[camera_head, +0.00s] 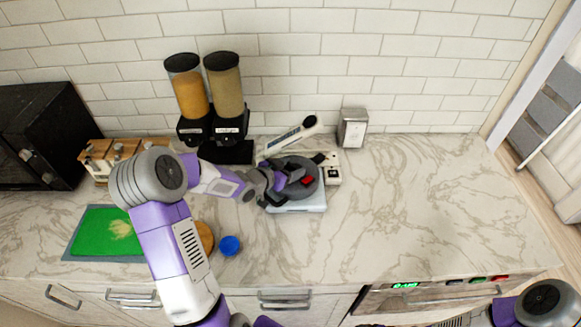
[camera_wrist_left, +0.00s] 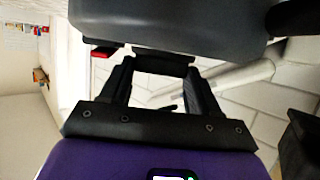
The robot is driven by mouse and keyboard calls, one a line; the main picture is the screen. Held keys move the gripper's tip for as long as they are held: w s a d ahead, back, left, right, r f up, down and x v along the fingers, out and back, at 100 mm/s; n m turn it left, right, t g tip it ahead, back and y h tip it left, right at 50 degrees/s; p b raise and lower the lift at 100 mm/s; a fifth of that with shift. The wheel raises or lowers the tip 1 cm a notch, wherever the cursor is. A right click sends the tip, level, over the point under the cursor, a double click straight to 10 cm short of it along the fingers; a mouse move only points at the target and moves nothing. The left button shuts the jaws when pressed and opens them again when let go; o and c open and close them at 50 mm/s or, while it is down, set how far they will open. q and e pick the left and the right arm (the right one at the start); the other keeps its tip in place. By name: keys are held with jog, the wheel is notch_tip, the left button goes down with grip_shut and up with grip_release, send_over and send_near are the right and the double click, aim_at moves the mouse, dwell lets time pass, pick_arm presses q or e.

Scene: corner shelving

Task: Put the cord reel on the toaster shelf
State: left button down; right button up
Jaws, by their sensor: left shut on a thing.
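The cord reel (camera_head: 304,172) is a dark grey round body with a red part on it. My left gripper (camera_head: 280,181) is shut on it at its left side, over the counter near the back wall. In the left wrist view the reel (camera_wrist_left: 170,22) fills the top, with the fingers (camera_wrist_left: 160,66) at its edge. A pale flat scale-like thing (camera_head: 298,208) lies beneath the reel; whether they touch I cannot tell. No toaster and no toaster shelf can be made out. My right gripper is out of view; only part of that arm shows at the lower right.
Two cereal dispensers (camera_head: 226,95) stand behind my left arm. A white long-handled tool (camera_head: 292,135), a white socket block (camera_head: 334,174) and a metal holder (camera_head: 353,130) are close to the reel. A blue cap (camera_head: 230,246) lies in front. The counter's right side (camera_head: 440,200) is clear.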

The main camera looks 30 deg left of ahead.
pick_arm(q)
jog(key=shift+w+r, duration=0.1)
jog(key=c, duration=0.7)
grip_release()
jog(key=shift+f, duration=0.3)
jog(key=o, duration=0.5)
jog(key=shift+c, duration=0.2)
jog(key=shift+r, duration=0.1)
